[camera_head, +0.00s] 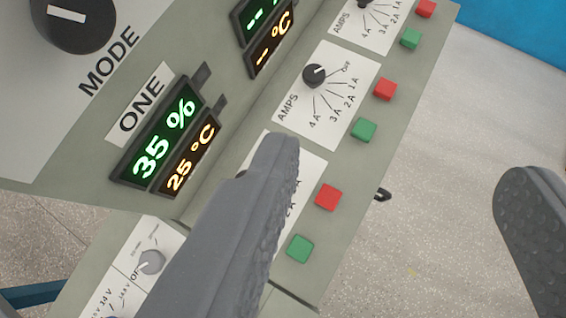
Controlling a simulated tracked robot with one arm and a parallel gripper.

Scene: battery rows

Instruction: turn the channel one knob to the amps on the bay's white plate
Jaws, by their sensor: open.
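The channel one section has a label "ONE" (141,105), a green display reading 35 % (163,143) and an amber display reading 25 °C (191,169). Its white amps dial plate (312,172) is mostly covered by the left finger of my gripper (400,163), and the channel one knob is hidden behind that finger. My gripper is open and empty, its left finger over the panel and its right finger over the floor. I cannot make out the bay's white plate with its amps figure in this view.
The neighbouring channel has a black amps knob (315,75) with OFF to 4 A marks. Red (328,197) and green (300,249) buttons line the panel's right edge. A large MODE knob (75,22) is upper left; a small grey knob (151,262) is lower left.

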